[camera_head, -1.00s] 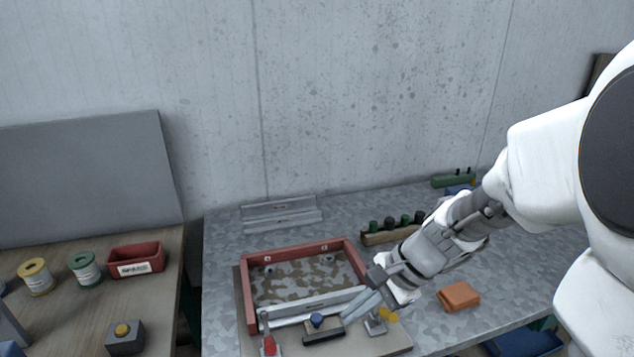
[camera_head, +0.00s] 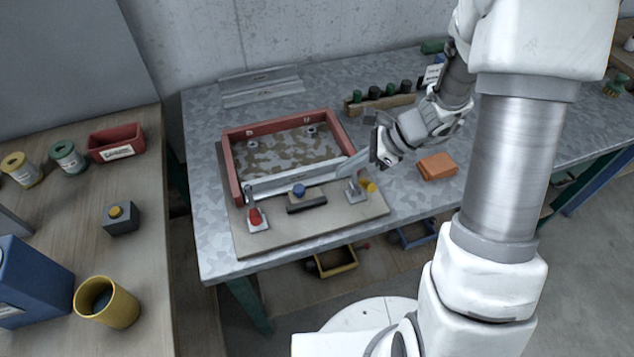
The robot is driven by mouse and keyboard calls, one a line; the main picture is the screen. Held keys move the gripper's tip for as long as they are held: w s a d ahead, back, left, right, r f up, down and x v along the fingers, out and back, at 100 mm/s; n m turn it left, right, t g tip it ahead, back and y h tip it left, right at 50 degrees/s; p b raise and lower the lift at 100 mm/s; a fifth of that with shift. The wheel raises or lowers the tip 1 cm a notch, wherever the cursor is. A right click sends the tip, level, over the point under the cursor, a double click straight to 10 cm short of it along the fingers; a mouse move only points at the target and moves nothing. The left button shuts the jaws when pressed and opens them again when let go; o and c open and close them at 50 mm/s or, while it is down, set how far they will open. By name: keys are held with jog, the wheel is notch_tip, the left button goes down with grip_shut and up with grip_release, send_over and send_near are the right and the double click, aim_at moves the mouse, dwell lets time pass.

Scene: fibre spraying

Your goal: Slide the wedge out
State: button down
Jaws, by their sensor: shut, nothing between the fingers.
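A red-walled frame (camera_head: 233,177) lies on a flat board (camera_head: 330,222) on the speckled metal bench. A pale grey bar (camera_head: 292,184) runs along its front side. A red-handled clamp (camera_head: 257,220) is at the front left, a yellow-handled clamp (camera_head: 362,188) at the front right.
An orange block (camera_head: 437,165) lies right of my gripper. A rack of dark bottles (camera_head: 380,100) stands behind.

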aim_at(297, 191)
jog(key=shift+a+f, duration=0.1)
jog(key=x, duration=0.9)
jog(key=shift+a+f, duration=0.25)
jog(key=shift+f, duration=0.05)
jog(key=a+b, duration=0.1)
jog(key=a, duration=0.1)
jog(key=s+a+b, duration=0.1)
jog(key=a+b, duration=0.1)
jog(key=shift+s+a+f, duration=0.1)
jog(key=shift+a+f, duration=0.05)
jog(key=shift+a, duration=0.05)
jog(key=shift+s+a, duration=0.2)
jog(key=shift+a, duration=0.25)
jog(key=shift+r, duration=0.2)
